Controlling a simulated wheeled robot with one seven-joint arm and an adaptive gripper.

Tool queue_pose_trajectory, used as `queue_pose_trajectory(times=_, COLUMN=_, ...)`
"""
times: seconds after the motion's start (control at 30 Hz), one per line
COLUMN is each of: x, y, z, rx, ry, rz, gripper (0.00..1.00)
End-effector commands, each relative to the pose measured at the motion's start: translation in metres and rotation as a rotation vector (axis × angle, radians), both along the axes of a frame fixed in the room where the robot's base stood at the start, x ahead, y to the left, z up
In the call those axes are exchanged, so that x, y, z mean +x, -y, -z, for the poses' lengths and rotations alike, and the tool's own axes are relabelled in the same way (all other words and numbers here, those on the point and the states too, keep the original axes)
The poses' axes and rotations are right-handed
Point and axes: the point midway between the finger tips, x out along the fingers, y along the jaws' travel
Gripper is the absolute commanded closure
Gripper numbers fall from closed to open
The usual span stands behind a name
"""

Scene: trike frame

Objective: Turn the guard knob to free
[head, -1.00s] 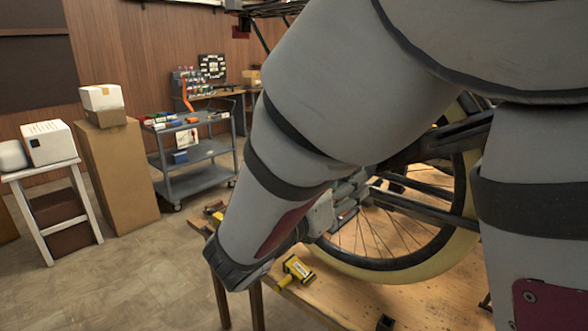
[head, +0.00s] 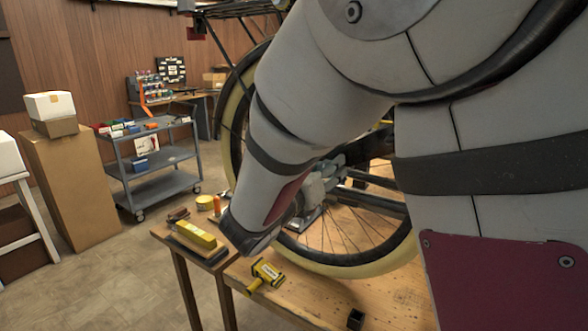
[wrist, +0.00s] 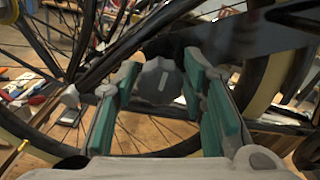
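The guard knob (wrist: 155,84) is a round grey knob with scalloped edges and a pale line on its face, roughly upright. In the wrist view it shows between the two teal-padded fingers of my gripper (wrist: 162,92). The fingers stand apart, one on each side of the knob, with a narrow gap visible on the right; contact on the left is hard to tell. In the head view my gripper (head: 318,192) is partly hidden behind my arm, beside the trike's wheel (head: 352,262). The knob cannot be made out there.
A dark flat frame part (wrist: 235,36) crosses close to the right finger. A yellow tool (head: 265,274) lies on the wooden workbench (head: 312,296) below my arm. A side table holds a yellow block (head: 196,234). A grey cart (head: 160,187) and open floor lie to the left.

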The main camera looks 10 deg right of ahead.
Motion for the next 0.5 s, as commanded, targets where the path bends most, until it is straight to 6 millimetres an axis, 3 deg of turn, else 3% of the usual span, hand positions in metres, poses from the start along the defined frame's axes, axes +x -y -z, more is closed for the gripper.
queue_pose_trajectory(times=0.03, x=-0.0001, y=-0.0001, z=0.0, rx=0.0, ry=0.0, rz=0.0, gripper=0.8)
queue_pose_trajectory(times=0.1, x=-0.0001, y=-0.0001, z=0.0, rx=0.0, ry=0.0, rz=0.0, gripper=0.96)
queue_pose_trajectory(times=0.13, x=-0.0002, y=0.0, z=0.0001, rx=0.0, ry=0.0, rz=0.0, gripper=1.0)
queue_pose_trajectory(times=0.5, x=0.0001, y=0.0002, z=0.0006, rx=0.036, ry=0.036, rz=0.001, gripper=1.0)
